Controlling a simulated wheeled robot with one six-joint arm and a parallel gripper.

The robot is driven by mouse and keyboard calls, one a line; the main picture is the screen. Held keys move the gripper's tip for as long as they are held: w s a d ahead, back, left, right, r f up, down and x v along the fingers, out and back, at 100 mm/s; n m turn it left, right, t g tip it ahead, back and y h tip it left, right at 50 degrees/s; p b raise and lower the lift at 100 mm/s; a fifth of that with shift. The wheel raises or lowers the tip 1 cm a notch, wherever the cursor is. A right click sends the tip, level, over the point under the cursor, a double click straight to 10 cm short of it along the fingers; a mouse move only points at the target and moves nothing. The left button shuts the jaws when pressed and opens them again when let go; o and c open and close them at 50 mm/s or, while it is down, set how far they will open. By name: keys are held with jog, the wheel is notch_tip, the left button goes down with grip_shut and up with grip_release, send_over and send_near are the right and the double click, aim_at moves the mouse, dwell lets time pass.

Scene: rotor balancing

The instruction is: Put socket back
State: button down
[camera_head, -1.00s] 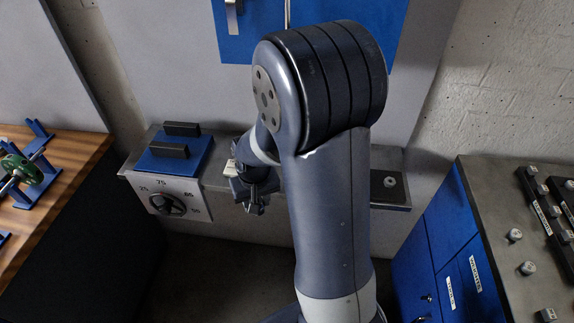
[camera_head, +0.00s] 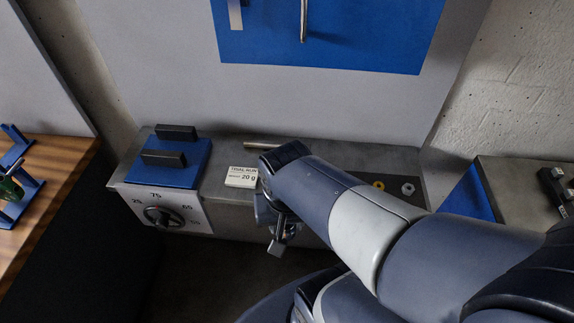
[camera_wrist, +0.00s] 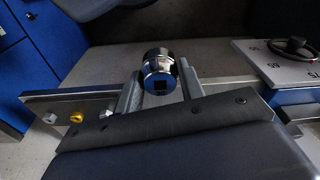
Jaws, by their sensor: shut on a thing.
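The socket (camera_wrist: 160,72) is a shiny chrome cylinder with a dark square hole in its end. In the wrist view it sits between the two fingers of my gripper (camera_wrist: 160,88), which is shut on it. In the head view my gripper (camera_head: 278,228) hangs at the front edge of the grey bench, with the socket (camera_head: 277,248) low at its tip. A blue wall panel (camera_head: 340,45) with hanging tools is behind the bench. An empty place for the socket cannot be made out.
A wooden table (camera_head: 50,190) stands left.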

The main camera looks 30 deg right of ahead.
jog(key=w+d+p, duration=0.1)
jog(key=w+d, duration=0.2)
jog(key=w, duration=0.2)
jog(key=w+d+f+p, duration=0.1)
jog(key=w+d, duration=0.3)
jog(key=w, duration=0.1)
jog(key=w+d+f+p, duration=0.1)
jog(key=w+d, duration=0.2)
jog(key=w, duration=0.2)
jog(key=shift+w+d, duration=0.3)
notch_tip(320, 180, down, 4)
jog(key=shift+f+p, duration=0.1)
jog(key=shift+p, duration=0.3)
jog(key=shift+w+d+f+p, duration=0.1)
jog(key=shift+w+f+p, duration=0.1)
jog(key=shift+f+p, duration=0.15)
jog(key=shift+f, duration=0.15)
jog(key=shift+f+b, duration=0.15)
jog(key=shift+b, duration=0.2)
jog(key=c, duration=0.9)
grip_release()
jog(key=shift+r, duration=0.2)
